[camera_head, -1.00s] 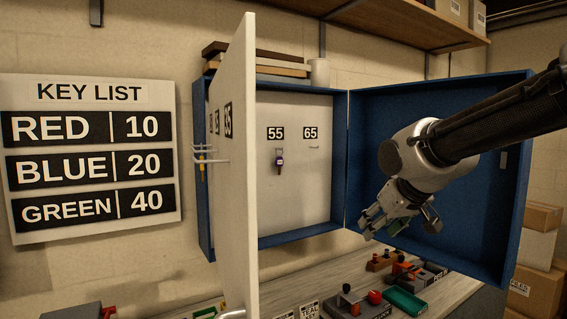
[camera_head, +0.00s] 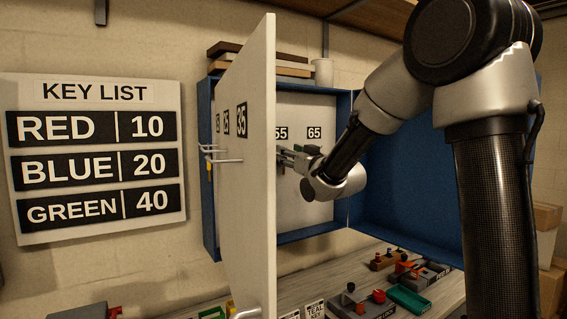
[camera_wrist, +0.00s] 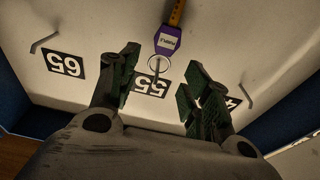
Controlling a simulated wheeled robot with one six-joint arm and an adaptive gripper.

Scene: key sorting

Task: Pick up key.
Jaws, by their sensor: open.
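The key hangs at the hook marked 55 on the white cabinet panel. In the wrist view its purple tag (camera_wrist: 167,40), metal ring (camera_wrist: 160,66) and orange-yellow part (camera_wrist: 176,12) show at the top middle, with the picture upside down. My gripper (camera_wrist: 158,95) is open and empty, its two dark green fingers on either side of the 55 label, with the ring between and slightly beyond the tips. In the head view my gripper (camera_head: 284,152) reaches into the cabinet in front of label 55 (camera_head: 281,132). The key is hidden there by the gripper and the swung-out panel.
Blue cabinet walls (camera_head: 343,130) lie to the right. An empty hook shows at label 65 (camera_wrist: 65,64). The bench below holds several small items.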

